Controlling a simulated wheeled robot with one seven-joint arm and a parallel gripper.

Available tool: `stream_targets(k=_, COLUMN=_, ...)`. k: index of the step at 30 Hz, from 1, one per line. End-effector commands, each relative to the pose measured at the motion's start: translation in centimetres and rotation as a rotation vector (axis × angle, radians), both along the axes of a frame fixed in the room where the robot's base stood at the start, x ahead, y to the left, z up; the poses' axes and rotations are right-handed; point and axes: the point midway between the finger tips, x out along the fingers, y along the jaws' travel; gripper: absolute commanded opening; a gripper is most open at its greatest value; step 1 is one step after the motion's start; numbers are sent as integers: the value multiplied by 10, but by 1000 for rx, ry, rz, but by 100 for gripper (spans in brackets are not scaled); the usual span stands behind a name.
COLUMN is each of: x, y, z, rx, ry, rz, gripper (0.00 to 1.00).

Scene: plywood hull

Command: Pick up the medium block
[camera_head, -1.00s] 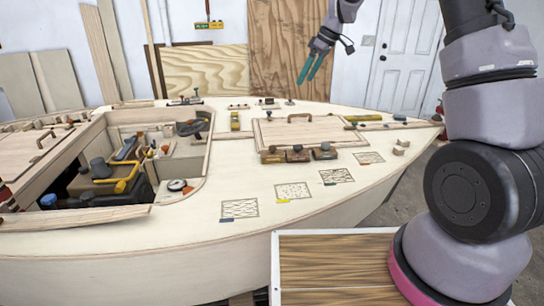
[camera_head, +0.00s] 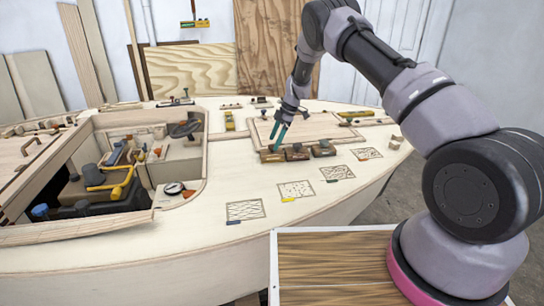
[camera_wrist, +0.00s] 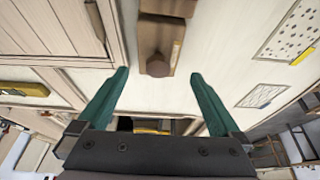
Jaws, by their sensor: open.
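Three wooden blocks with knobs stand in a row on the boat's deck: a left block (camera_head: 272,156), a middle block (camera_head: 298,153) and a right block (camera_head: 323,149). I cannot tell from any marking which is the medium one. My gripper (camera_head: 274,143) is open and empty, its teal fingers pointing down above the left end of the row. In the wrist view one brown block (camera_wrist: 156,45) with a round knob lies ahead, between the lines of the open fingertips (camera_wrist: 158,75). Another block (camera_wrist: 168,7) is cut off at the top edge.
A hatch panel (camera_head: 318,128) with a handle lies behind the blocks. Patterned patches with coloured tags, such as the dotted patch (camera_head: 296,188), lie in front. The open cockpit (camera_head: 205,165) with clutter is further left.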

Motion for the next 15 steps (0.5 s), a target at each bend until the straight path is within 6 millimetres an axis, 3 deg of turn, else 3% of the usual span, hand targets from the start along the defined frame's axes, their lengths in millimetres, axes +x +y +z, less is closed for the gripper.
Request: stream_targets(k=15, x=-1, y=22, z=-56, rx=-2, ry=1, rz=-1, gripper=100)
